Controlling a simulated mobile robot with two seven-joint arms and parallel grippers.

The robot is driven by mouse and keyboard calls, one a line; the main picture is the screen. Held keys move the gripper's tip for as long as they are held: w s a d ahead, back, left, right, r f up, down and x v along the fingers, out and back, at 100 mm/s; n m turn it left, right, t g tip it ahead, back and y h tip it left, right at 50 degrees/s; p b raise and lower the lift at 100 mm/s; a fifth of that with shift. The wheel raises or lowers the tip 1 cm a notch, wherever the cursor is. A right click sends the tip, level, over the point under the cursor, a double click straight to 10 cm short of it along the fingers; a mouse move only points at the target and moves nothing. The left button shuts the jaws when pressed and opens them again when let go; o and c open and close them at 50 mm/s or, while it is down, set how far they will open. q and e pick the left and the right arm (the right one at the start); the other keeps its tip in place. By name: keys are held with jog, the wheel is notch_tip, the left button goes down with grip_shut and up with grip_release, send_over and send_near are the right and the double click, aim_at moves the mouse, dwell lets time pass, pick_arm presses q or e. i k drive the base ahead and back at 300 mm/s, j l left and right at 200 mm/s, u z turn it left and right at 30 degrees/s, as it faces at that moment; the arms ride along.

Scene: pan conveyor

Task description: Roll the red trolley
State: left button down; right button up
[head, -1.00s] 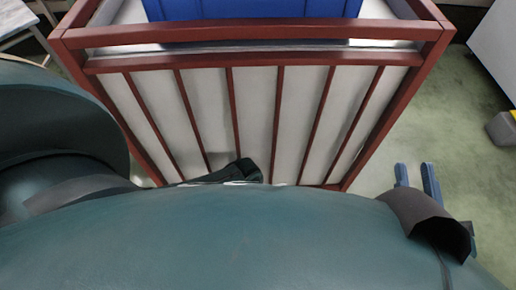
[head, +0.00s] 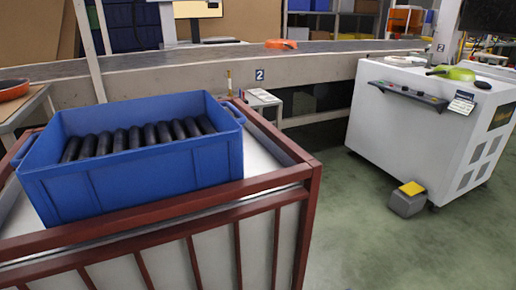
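The red trolley (head: 305,180) stands close in front of me at the lower left, with a red frame, white panels and red vertical bars. On its top sits a blue crate (head: 140,168) that holds a row of several black cylinders (head: 140,138). The trolley's lower part and wheels are out of view. Neither of my grippers shows in the head view now, so I cannot see whether either touches the trolley.
A conveyor (head: 330,62) runs across the back, with an orange pan (head: 281,44) on it. A white machine cabinet (head: 425,130) stands at the right, with a grey and yellow pedal box (head: 408,199) by it. Green floor (head: 370,245) is clear between trolley and cabinet.

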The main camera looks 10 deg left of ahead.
aim_at(240, 234)
jog(key=k+l, duration=0.8)
